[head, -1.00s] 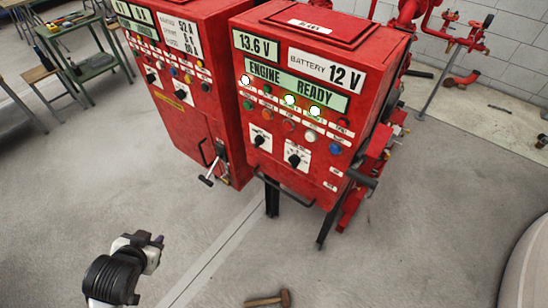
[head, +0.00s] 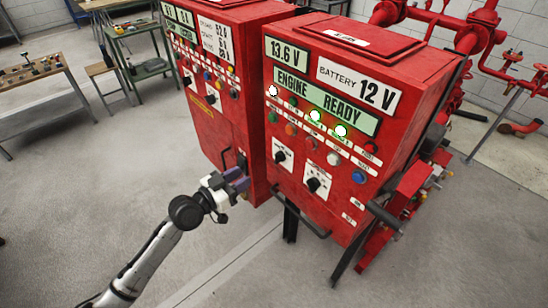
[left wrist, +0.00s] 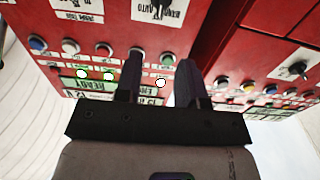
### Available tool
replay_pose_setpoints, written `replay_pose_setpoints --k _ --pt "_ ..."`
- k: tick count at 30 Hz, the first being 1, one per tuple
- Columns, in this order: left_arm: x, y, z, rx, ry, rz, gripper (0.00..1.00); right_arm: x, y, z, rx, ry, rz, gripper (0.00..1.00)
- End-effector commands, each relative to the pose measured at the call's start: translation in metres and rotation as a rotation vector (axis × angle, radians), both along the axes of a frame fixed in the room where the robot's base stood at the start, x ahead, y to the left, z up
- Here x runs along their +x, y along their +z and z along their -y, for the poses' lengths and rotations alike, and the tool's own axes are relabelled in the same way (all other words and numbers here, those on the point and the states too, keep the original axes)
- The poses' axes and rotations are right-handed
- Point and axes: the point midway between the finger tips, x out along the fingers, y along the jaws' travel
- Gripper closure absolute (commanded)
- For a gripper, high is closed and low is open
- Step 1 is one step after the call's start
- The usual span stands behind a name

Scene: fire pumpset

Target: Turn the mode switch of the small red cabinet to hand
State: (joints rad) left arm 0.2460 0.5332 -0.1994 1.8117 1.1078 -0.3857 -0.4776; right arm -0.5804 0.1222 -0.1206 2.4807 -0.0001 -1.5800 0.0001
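The small red cabinet (head: 345,75) stands right of centre in the head view, with a 13.6 V readout and a green ENGINE READY panel. Its front carries two black rotary switches on white plates, a left one (head: 281,156) and a lower right one (head: 313,184). I cannot read which is the mode switch. One switch shows at the top edge of the left wrist view (left wrist: 160,8), with AUTO lettering. My left gripper (head: 240,180) is in front of the cabinets, left of these switches. In the left wrist view its fingers (left wrist: 157,80) are apart and empty.
A taller red cabinet (head: 225,100) stands close on the left. A black handle bar (head: 305,222) juts out below the small cabinet's front. Red pipes (head: 480,30) are behind at right. Workbenches (head: 35,80) stand at the back left. The floor in front is clear.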

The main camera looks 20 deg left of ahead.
Motion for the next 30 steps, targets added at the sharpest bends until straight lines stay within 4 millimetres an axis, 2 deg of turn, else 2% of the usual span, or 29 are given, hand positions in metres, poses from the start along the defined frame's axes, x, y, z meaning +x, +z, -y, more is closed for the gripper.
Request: replay_pose_setpoints --k 9,15,22,30 --pt "0.052 0.0 0.029 -0.004 -0.002 -0.001 0.64 0.0 -0.003 -0.001 0.003 -0.002 0.0 1.0" --pt "0.081 0.0 0.044 -0.003 -0.002 -0.001 0.64 0.0 -0.005 -0.001 0.003 -0.003 0.0 1.0" --pt "0.101 0.0 0.055 -0.002 -0.002 -0.002 0.64 0.0 -0.008 -0.001 0.003 -0.003 0.0 1.0" --pt "0.107 0.0 0.059 0.0 -0.002 -0.002 0.64 0.0 -0.008 -0.001 0.003 -0.003 0.0 1.0"
